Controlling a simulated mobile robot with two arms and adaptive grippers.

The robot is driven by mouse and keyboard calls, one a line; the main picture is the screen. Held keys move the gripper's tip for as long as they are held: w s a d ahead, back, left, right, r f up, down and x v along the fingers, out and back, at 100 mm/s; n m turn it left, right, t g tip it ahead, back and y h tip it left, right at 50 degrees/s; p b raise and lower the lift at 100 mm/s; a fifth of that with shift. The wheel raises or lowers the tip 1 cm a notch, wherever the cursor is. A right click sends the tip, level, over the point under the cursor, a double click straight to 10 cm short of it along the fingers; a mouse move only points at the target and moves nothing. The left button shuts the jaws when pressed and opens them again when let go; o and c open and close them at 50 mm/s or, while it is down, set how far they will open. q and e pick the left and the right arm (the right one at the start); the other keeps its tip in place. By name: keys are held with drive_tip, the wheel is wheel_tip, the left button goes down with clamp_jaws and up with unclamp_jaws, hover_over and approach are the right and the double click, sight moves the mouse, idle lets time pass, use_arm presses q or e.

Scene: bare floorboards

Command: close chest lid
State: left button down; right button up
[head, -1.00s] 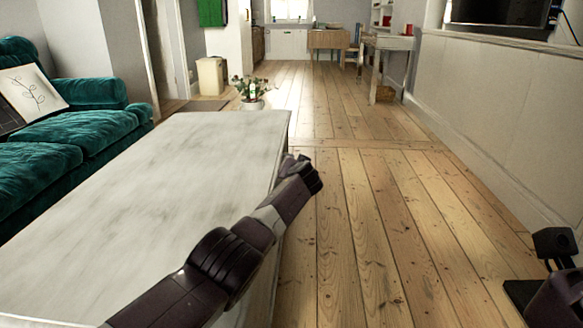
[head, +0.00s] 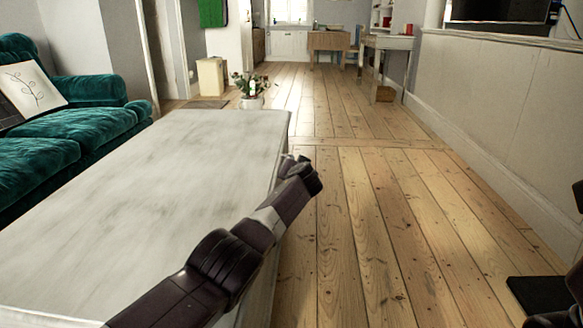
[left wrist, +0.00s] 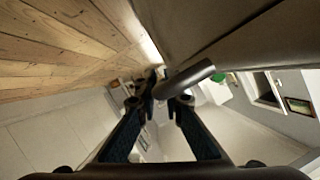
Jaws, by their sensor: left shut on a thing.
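The chest (head: 160,190) is a large pale, grey-white box on the left. Its broad lid top (head: 150,180) looks flat and level in the head view; I cannot tell whether a gap shows under it. My left gripper (head: 308,177) is at the chest's right side, near its far right corner. In the left wrist view my left gripper (left wrist: 160,98) has its fingers together on a dark cylindrical bar (left wrist: 190,77), beside a grey surface. Where the bar attaches is hidden. Dark parts of my right arm show at the lower right edge; its gripper is not visible.
A green sofa (head: 75,145) stands left of the chest. A potted plant (head: 250,90) is beyond its far end. Bare floorboards (head: 370,210) lie open to the right, up to a low wall (head: 500,110). A wooden table (head: 390,43) stands farther back.

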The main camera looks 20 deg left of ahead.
use_arm(q)
drive_tip(key=c, duration=2.4)
unclamp_jaws()
drive_tip(key=shift+s+a+f, duration=0.1)
drive_tip(key=shift+s+f, duration=0.1)
drive_tip(key=shift+f, duration=0.5)
drive_tip(key=shift+o, duration=0.4)
drive_tip(key=shift+w, duration=0.1)
drive_tip(key=shift+r, duration=0.15)
drive_tip(key=shift+r, duration=0.2)
wheel_tip(320, 180, up, 10)
drive_tip(key=shift+f, duration=0.25)
drive_tip(key=shift+f, duration=0.1)
